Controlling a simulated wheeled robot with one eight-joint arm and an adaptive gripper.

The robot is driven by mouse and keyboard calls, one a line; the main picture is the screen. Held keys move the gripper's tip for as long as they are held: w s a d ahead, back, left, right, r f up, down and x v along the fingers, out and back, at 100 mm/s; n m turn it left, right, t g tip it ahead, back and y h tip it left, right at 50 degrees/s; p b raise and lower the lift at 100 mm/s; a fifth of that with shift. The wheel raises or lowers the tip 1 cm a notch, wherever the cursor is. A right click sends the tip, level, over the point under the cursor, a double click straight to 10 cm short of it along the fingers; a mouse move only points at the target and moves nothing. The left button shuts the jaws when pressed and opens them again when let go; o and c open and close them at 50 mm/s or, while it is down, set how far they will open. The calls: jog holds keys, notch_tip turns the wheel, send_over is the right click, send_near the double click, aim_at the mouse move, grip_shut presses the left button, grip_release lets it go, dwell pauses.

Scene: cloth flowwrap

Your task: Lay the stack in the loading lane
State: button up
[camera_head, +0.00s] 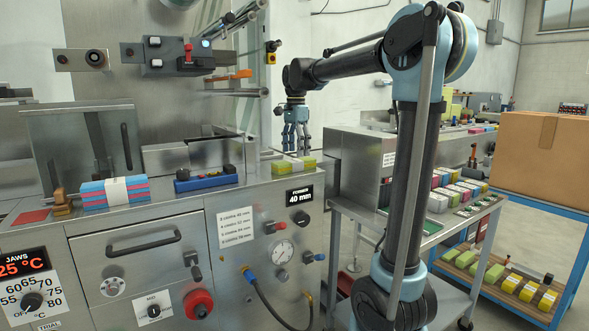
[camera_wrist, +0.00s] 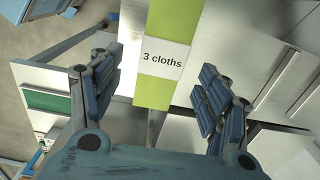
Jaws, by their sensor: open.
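My gripper (camera_head: 295,143) is open and empty, pointing down above a yellow-green cloth stack (camera_head: 288,165) at the back right of the machine's steel top. In the wrist view the green stack (camera_wrist: 156,92) shows between the two spread fingers of my gripper (camera_wrist: 158,65). Its white band (camera_wrist: 165,58) reads "3 cloths". The fingers look apart from the stack, with gaps on both sides. A second stack, pink and blue with a white band (camera_head: 116,190), lies at the left front of the top. I cannot tell which surface is the loading lane.
A blue block with black knobs (camera_head: 206,179) sits between the two stacks. Steel housings (camera_head: 188,156) stand behind it. On the right, a cart (camera_head: 463,232) holds several coloured packs, and a cardboard box (camera_head: 541,152) rests on a blue-framed table.

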aim_at(294, 161)
jog(key=shift+a+f, duration=0.15)
jog(key=shift+f, duration=1.2)
jog(key=shift+a+f, duration=0.15)
jog(key=shift+f, duration=1.15)
jog(key=c, duration=1)
